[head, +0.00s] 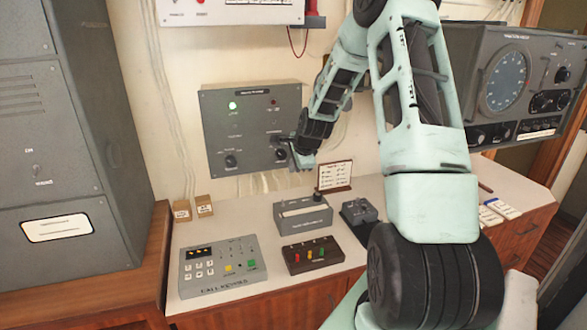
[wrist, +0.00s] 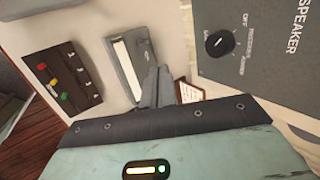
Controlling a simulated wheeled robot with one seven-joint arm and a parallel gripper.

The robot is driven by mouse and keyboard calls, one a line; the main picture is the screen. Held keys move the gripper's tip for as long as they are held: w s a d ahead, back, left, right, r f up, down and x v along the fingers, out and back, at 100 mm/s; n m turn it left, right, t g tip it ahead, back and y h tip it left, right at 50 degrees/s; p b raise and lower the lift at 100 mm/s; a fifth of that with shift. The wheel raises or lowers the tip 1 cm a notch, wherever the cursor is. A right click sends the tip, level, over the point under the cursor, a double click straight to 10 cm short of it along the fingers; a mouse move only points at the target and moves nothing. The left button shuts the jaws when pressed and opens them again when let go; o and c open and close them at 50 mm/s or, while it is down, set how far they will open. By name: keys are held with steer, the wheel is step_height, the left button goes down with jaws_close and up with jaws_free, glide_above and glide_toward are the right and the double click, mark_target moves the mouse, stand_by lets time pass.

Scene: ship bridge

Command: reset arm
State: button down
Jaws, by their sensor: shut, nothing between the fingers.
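My arm reaches from the right of the head view to the wall. My gripper (head: 295,156) is in front of the lower right of a grey wall panel (head: 235,110), close to its right knob (head: 281,154). I cannot tell in the head view whether it touches. In the wrist view the fingers (wrist: 158,75) are together with nothing between them. A black rotary knob (wrist: 220,42) on the panel shows there, apart from the fingers, beside the word SPEAKER.
Below the gripper the counter (head: 225,222) bears a keypad box (head: 222,265), a dark box with coloured buttons (head: 312,254), a grey slotted box (head: 303,216) and a small sign (head: 335,176). A grey cabinet (head: 60,150) stands left; a radar-like console (head: 510,85) stands right.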

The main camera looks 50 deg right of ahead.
stand_by(0.6)
steer(key=w+a+n+g+y+b, duration=0.1)
steer(key=a+n+y+b, duration=0.2)
steer(key=a+n, duration=1.05)
steer(key=s+a+n+g+y+b, duration=0.1)
steer(key=s+a, duration=0.2)
steer(key=a, duration=0.8)
steer(key=s+a+n+g+b, duration=0.1)
steer(key=s+a, duration=0.3)
steer(key=a, duration=0.7)
steer(key=s+a+n+g+b, duration=0.1)
steer(key=s+a+n, duration=0.3)
steer(key=s, duration=0.4)
steer(key=s+a+n+g+b, duration=0.1)
steer(key=s+a+n, duration=0.4)
steer(key=s, duration=0.3)
steer(key=s+a+n+g+h+b, duration=0.1)
steer(key=s+a+n, duration=0.3)
steer(key=s+n, duration=0.3)
steer(key=shift+s+a+f+b, duration=0.2)
steer(key=shift+s+f+b, duration=0.1)
steer(key=shift+s, duration=0.1)
